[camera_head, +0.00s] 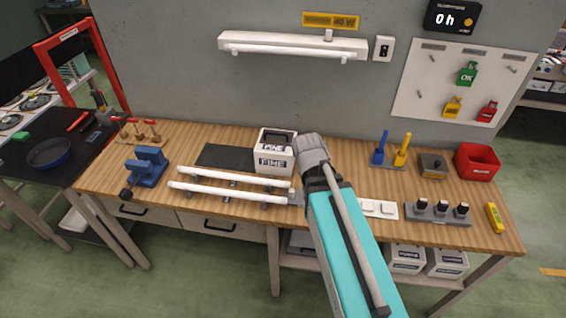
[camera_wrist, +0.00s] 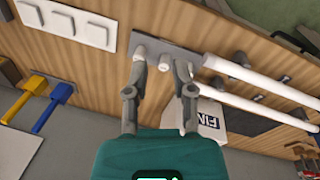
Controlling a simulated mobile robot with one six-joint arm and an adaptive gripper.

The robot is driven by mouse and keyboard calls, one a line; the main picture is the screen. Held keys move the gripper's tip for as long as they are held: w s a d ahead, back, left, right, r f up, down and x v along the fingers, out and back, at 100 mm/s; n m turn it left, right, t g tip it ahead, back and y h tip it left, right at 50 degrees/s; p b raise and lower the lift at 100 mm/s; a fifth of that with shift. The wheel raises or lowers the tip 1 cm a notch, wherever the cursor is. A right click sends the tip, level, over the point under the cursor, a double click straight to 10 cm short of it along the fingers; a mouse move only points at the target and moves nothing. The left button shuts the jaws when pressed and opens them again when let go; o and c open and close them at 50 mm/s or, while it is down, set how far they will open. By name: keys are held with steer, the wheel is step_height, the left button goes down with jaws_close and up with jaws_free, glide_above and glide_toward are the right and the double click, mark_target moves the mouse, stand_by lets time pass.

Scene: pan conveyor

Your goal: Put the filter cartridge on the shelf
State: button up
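A white box labelled FINE (camera_head: 274,162), with a dark recess in its top, stands on the bench behind the white rails. It looks like the filter cartridge, and it shows partly in the wrist view (camera_wrist: 208,122), beside and behind the right finger. A low shelf (camera_head: 340,264) under the bench holds similar white labelled boxes (camera_head: 405,257). My gripper (camera_wrist: 161,68) is open, its fingers apart above a grey plate (camera_wrist: 163,46) with short pegs, with no object visibly held. My arm hides it in the head view. Contact between the fingers and the pegs cannot be told.
Two white rails (camera_head: 228,191) lie left of my arm. A blue vise (camera_head: 147,166) stands at the bench's left end, a red bin (camera_head: 477,161) at the right. Blue and yellow handles (camera_head: 390,150) stand at the back. A lamp (camera_head: 293,46) hangs on the wall.

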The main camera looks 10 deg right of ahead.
steer(key=w+a+f+n+t+h+b, duration=0.1)
steer(key=w+f+h+b, duration=0.1)
steer(key=w+b, duration=0.2)
steer(key=w+a+f+n+t+h+b, duration=0.1)
steer(key=w+a+h+b, duration=0.1)
steer(key=w, duration=0.4)
steer(key=w+a+f+n+t+h+b, duration=0.1)
steer(key=w+f+t+h+b, duration=0.1)
steer(key=w+h+b, duration=0.2)
steer(key=shift+w+a+f+b, duration=0.25)
steer(key=shift+w+b, duration=0.2)
steer(key=shift+b, duration=0.45)
steer(key=w+a+n+t+h+b, duration=0.2)
steer(key=w+a+t+b, duration=0.1)
steer(key=w+a+b, duration=0.2)
steer(key=n+t+h+b, duration=0.2)
steer(key=t+h+b, duration=0.1)
steer(key=t+b, duration=0.1)
glide_toward(266, 146)
step_height(266, 146, up, 3)
steer(key=shift+w+d+r, duration=0.2)
steer(key=shift+w+d, duration=0.05)
steer(key=shift+d, duration=0.2)
steer(key=shift+w+d, duration=0.1)
steer(key=x, duration=0.8)
steer(key=shift+d+f, duration=0.1)
steer(key=shift+f, duration=0.05)
steer(key=shift+w, duration=0.1)
steer(key=shift+d, duration=0.1)
